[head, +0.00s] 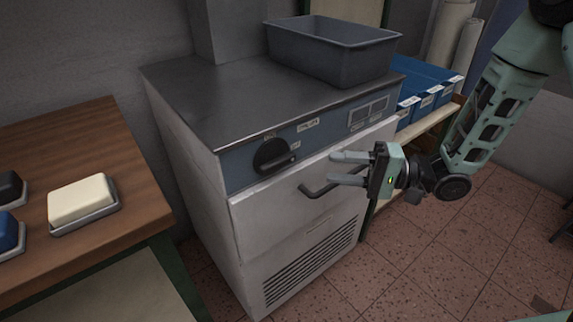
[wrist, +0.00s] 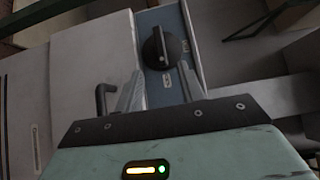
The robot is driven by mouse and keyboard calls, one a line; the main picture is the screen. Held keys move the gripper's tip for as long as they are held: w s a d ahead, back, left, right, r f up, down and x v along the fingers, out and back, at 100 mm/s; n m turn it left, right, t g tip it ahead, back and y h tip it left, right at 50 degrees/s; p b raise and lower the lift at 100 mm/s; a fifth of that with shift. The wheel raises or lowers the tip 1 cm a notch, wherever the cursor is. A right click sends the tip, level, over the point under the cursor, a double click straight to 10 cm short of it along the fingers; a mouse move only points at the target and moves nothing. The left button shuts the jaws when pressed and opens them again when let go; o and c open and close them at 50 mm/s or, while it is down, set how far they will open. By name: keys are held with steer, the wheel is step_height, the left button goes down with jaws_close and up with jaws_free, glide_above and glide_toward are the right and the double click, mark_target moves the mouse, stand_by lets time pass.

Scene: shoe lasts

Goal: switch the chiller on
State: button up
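The chiller (head: 300,215) is a grey-white cabinet with a dark metal top and a blue-grey control strip. A black rotary knob (head: 274,155) sits on the strip, with small labels around it too small to read. The knob also shows in the wrist view (wrist: 160,48), beyond and between my fingertips. My gripper (head: 350,169) is in front of the chiller, to the right of the knob and apart from it. Its two fingers are spread with nothing between them. A black bar handle (head: 318,190) on the chiller's front is partly hidden behind my gripper.
A grey bin (head: 332,55) stands on the chiller's top. Blue labelled bins (head: 425,98) sit on a shelf to the right. A wooden table (head: 75,170) at left holds a cream block (head: 82,198) in a tray. Tiled floor (head: 420,265) is open in front.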

mark_target(284, 164)
steer(key=a, duration=0.3)
steer(key=w+a, duration=0.1)
steer(key=a, duration=0.3)
steer(key=w+a, duration=0.1)
steer(key=a, duration=0.3)
steer(key=shift+w+b, duration=0.1)
steer(key=shift+b, duration=0.25)
steer(key=shift+c, duration=0.3)
jaws_close()
